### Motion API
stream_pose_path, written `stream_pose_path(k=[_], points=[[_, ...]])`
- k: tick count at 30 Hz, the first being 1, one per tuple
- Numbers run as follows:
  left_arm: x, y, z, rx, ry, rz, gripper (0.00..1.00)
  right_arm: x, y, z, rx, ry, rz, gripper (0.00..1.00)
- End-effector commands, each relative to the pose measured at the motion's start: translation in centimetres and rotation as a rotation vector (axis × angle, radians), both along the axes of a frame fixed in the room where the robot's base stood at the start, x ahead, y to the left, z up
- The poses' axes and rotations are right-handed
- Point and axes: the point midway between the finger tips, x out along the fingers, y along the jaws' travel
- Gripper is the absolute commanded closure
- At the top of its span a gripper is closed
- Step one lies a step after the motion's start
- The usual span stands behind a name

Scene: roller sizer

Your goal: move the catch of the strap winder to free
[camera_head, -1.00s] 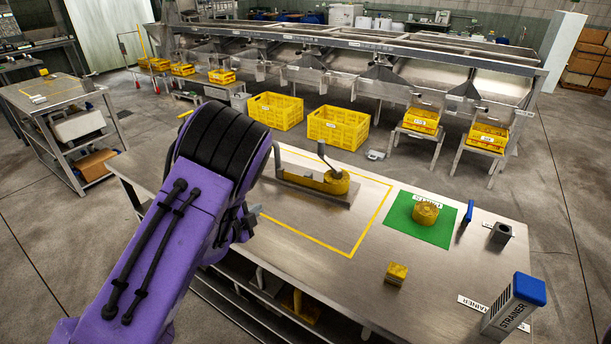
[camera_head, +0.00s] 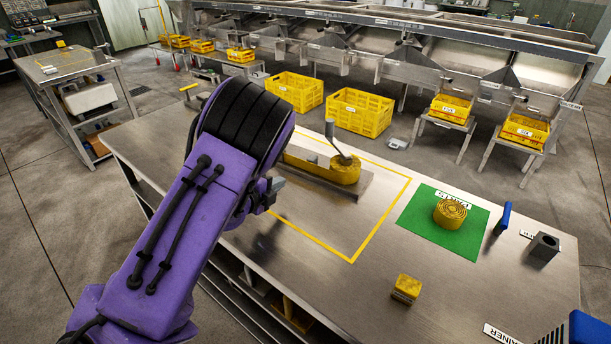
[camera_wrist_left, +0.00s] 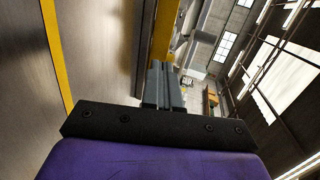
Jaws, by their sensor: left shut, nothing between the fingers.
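The strap winder (camera_head: 343,170) is a yellow drum with a grey crank standing up from it. It sits on a metal base plate inside the yellow taped outline on the workbench. My left gripper (camera_head: 277,187) is at the left end of the winder, shut and empty. My purple arm hides part of that end. In the left wrist view, the shut grey fingers (camera_wrist_left: 164,86) point toward a yellow strip, perhaps part of the winder. I cannot make out the catch or its position. My right gripper is out of view.
A green mat (camera_head: 420,224) carries a coil of yellow strap (camera_head: 450,213). A yellow block (camera_head: 407,288), a blue upright item (camera_head: 503,217) and a dark grey block (camera_head: 544,247) stand on the bench (camera_head: 350,300). The taped area in front of the winder is clear.

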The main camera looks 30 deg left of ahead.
Motion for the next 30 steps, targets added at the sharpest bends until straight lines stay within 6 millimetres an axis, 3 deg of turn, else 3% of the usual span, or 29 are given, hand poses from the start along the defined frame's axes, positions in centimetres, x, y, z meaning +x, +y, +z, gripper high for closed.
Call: stream_pose_path(k=[5, 18, 21, 30], points=[[1.2, 0.0, -0.6, 0.001, -0.001, -0.003, 1.0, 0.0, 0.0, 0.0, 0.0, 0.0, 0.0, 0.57], [9.8, 0.3, -3.3, -0.001, -0.002, 0.003, 1.0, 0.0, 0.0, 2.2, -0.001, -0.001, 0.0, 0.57], [11.5, 0.4, -3.1, -0.002, -0.002, 0.004, 1.0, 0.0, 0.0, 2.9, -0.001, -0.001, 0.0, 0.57], [13.5, 0.4, -3.3, -0.001, 0.0, 0.003, 1.0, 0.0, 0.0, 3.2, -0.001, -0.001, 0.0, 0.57]])
